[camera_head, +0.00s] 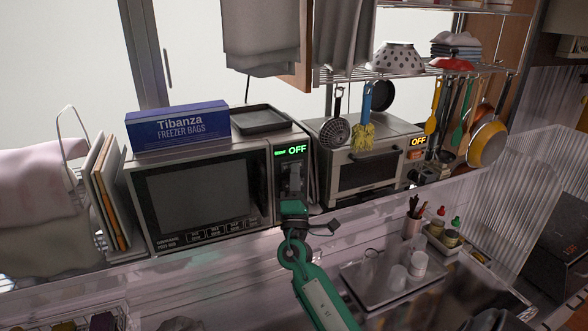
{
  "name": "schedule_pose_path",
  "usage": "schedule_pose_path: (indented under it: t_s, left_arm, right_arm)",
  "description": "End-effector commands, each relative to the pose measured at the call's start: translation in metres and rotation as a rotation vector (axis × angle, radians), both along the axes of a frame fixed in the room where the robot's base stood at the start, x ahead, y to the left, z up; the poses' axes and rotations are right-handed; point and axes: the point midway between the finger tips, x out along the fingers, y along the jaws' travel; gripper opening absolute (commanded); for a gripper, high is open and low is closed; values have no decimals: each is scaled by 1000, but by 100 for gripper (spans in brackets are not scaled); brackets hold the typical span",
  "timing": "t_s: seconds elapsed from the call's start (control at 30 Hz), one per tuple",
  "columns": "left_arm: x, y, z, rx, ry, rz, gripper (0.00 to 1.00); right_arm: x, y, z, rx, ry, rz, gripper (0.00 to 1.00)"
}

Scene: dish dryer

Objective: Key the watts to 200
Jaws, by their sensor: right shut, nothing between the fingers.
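The microwave (140,200) stands on the counter left of centre, its dark door (205,195) shut. A narrow control panel is at its right side, and its display (297,150) reads "OFF" in green, with smaller green marks to the left that I cannot read. My right gripper (292,180) is shut and empty, up in front of the control panel just below the display. It hides most of the keys; I cannot tell if its tips touch the panel. My left gripper is not in view.
A blue freezer bag box (180,127) and a dark tray (248,120) lie on the microwave. A toaster oven (370,170) with an orange "OFF" display stands close on its right. Utensils hang above. A tray (362,289) with cups is at lower right.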

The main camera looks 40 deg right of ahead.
Motion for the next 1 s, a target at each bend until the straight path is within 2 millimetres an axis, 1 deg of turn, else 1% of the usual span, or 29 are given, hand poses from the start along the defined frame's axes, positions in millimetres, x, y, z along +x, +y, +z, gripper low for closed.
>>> schedule_pose_path:
  t_s: [0.37,0.67,0.77,1.0]
  left_arm:
    - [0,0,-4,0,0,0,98]
    - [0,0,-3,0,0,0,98]
    - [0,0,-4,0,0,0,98]
    - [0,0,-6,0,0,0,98]
  right_arm:
    - [5,-1,0,-1,-1,0,0]
    - [4,-1,0,0,0,0,0]
    - [2,0,0,0,0,1,0]
    - [-11,4,-1,1,1,1,0]
